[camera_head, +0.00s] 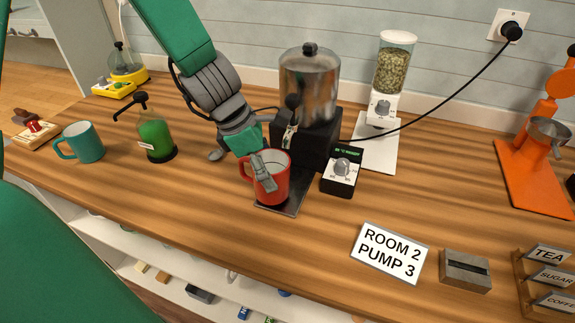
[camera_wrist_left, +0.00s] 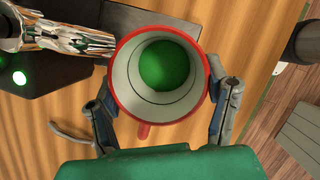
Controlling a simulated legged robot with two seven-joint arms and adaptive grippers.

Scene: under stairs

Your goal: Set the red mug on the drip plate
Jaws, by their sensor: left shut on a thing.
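The red mug (camera_head: 276,182) is upright at the drip plate (camera_head: 296,204), the dark flat plate in front of the metal urn. Its base overlaps the plate in the head view; I cannot tell whether it touches or hovers just above. My left gripper (camera_head: 262,164) is shut on the mug, with one finger along its near side. In the left wrist view the mug (camera_wrist_left: 118,87) sits between both fingers (camera_wrist_left: 163,112), its handle towards the palm. A green round patch shows at its bottom. My right gripper is out of view.
The urn (camera_head: 309,82) with its tap stands close behind the mug; a control box (camera_head: 342,172) is just right. A green soap bottle (camera_head: 156,136) and teal mug (camera_head: 83,143) stand left. A sign (camera_head: 391,253) lies in front right. A black cable (camera_head: 440,104) crosses behind.

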